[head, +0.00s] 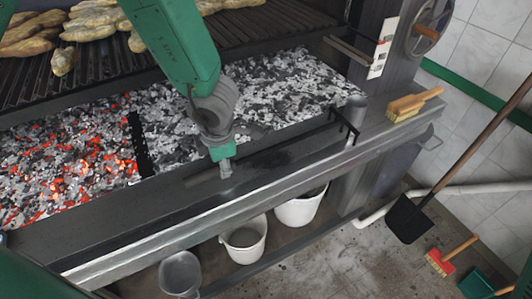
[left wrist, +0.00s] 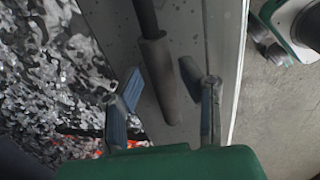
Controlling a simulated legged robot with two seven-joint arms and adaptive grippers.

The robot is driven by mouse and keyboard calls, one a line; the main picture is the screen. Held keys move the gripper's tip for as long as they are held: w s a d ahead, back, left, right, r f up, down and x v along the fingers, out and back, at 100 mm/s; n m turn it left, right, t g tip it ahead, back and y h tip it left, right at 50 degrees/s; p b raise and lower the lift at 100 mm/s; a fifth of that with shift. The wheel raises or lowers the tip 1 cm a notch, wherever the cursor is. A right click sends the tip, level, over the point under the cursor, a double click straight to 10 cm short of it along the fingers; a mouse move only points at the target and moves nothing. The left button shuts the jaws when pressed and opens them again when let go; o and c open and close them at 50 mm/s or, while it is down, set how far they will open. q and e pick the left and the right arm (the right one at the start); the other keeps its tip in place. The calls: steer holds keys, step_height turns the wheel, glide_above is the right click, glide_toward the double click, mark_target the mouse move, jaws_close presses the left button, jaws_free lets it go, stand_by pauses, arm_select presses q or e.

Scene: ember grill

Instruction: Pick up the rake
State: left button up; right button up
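A dark rod with a thicker grey sleeve at its near end, which looks like the rake's handle (left wrist: 158,75), shows in the left wrist view above the metal ledge. My left gripper (left wrist: 163,78) is open, with one blue-grey finger on each side of the sleeve and gaps showing. In the head view my left gripper (head: 225,168) is low over the front ledge, pointing down; its finger spread is unclear there. I cannot make out the rake's head for certain. My right gripper is not in view.
The grill's front ledge (head: 110,240) borders grey and glowing coals (head: 75,160). A brush (head: 414,104) lies on its right end. White buckets (head: 243,240) stand below. A shovel (head: 408,218) and a red brush (head: 440,262) are at right. Food (head: 95,22) lies on the grate.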

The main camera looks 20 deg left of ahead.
arm_select(q)
steer(key=shift+w+a+f, duration=0.1)
steer(key=shift+w+f, duration=0.05)
steer(key=shift+f, duration=0.5)
steer(key=shift+w+a+f, duration=0.1)
steer(key=shift+w+f, duration=0.05)
steer(key=shift+f, duration=0.45)
steer(key=shift+r, duration=0.1)
steer(key=shift+s, duration=0.1)
jaws_close()
steer(key=shift+r, duration=0.15)
